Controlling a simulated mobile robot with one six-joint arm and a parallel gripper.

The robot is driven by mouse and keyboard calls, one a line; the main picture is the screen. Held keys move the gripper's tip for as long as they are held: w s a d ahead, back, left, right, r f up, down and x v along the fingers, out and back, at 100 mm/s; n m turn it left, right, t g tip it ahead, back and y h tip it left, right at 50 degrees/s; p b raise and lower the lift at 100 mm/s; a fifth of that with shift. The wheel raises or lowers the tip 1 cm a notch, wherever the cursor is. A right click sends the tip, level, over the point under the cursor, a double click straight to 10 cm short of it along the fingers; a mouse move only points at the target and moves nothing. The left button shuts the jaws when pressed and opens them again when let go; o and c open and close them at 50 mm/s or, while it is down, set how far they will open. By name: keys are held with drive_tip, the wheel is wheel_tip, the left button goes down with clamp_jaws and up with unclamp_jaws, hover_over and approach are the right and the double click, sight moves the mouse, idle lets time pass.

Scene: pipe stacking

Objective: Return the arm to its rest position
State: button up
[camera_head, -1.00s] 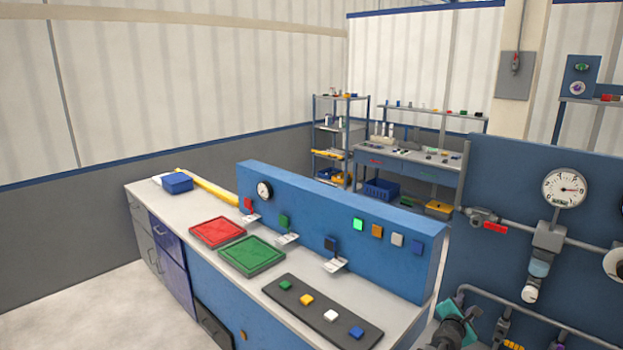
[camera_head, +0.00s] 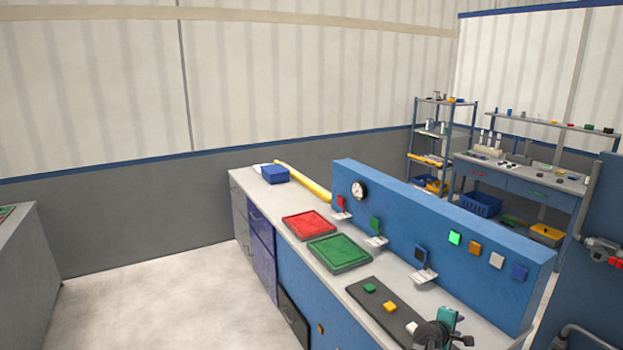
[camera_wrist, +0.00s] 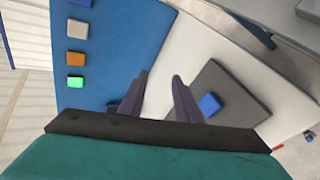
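My gripper (camera_wrist: 160,75) is open in the wrist view, its two dark fingers apart with nothing between them. The wrist view looks down on the bench, with the grey board (camera_wrist: 243,83) and a blue block (camera_wrist: 209,104) just right of the right finger. In the head view, part of my arm (camera_head: 447,322) shows teal and black at the bottom edge, in front of the bench. The gripper's fingers cannot be made out there.
The bench holds a red tray (camera_head: 309,225), a green tray (camera_head: 340,253) and a dark board (camera_head: 372,305) with small blocks. A blue panel (camera_head: 440,225) stands along its back. A grey cabinet (camera_head: 28,270) is at the far left. Open floor (camera_head: 180,290) lies between.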

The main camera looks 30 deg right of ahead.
drive_tip(key=w+a+f+m+y, duration=0.1)
drive_tip(key=w+a+f+y, duration=0.15)
drive_tip(key=w+a, duration=0.55)
drive_tip(key=w+a+f+m+y, duration=0.15)
drive_tip(key=w+a+f, duration=0.25)
drive_tip(key=a, duration=0.9)
drive_tip(key=w+a+f+m+y, duration=0.1)
drive_tip(key=w+a+f+y, duration=0.25)
drive_tip(key=w+a, duration=0.45)
drive_tip(key=s+a+f+g+y, duration=0.1)
drive_tip(key=s+a+f+y, duration=0.1)
drive_tip(key=a, duration=1.5)
drive_tip(key=s+a+f+g+y, duration=0.1)
drive_tip(key=s+a+f+y, duration=0.15)
drive_tip(key=a, duration=1.55)
drive_tip(key=s+f+g+b, duration=0.3)
drive_tip(key=s+f+b, duration=0.3)
drive_tip(key=s+f, duration=0.6)
drive_tip(key=s+f+g+b, duration=0.3)
drive_tip(key=s+f+b, duration=0.4)
drive_tip(key=s+f, duration=0.6)
wheel_tip(320, 180, down, 6)
drive_tip(key=shift+d+f+m, duration=0.15)
drive_tip(key=shift+d+m, duration=0.2)
drive_tip(key=shift+d, duration=0.1)
